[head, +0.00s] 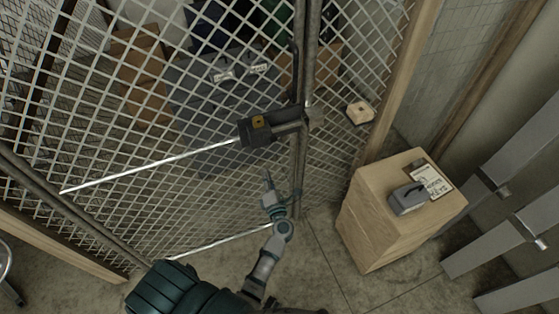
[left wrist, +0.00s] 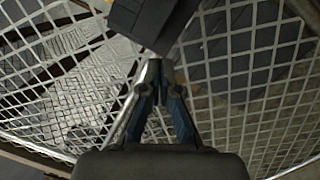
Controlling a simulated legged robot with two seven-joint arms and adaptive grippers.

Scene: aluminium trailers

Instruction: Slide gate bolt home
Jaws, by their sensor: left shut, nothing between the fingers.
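The mesh gate (head: 130,165) fills the left and middle of the head view. A dark bolt assembly (head: 256,133) with a small orange-yellow plate sits at the gate's edge, beside the upright metal posts (head: 312,60). How far the bolt reaches into the post side cannot be told. My left gripper (head: 267,181) is below the bolt assembly, apart from it in the head view, shut and empty. In the left wrist view, its fingertips (left wrist: 161,66) meet just below a dark block (left wrist: 142,22), probably the bolt housing; contact is unclear. My right gripper is not in view.
Grey metal bars (head: 505,215) stand at far right. Cardboard boxes (head: 140,70) lie behind the mesh. Some floor (head: 325,270) is clear.

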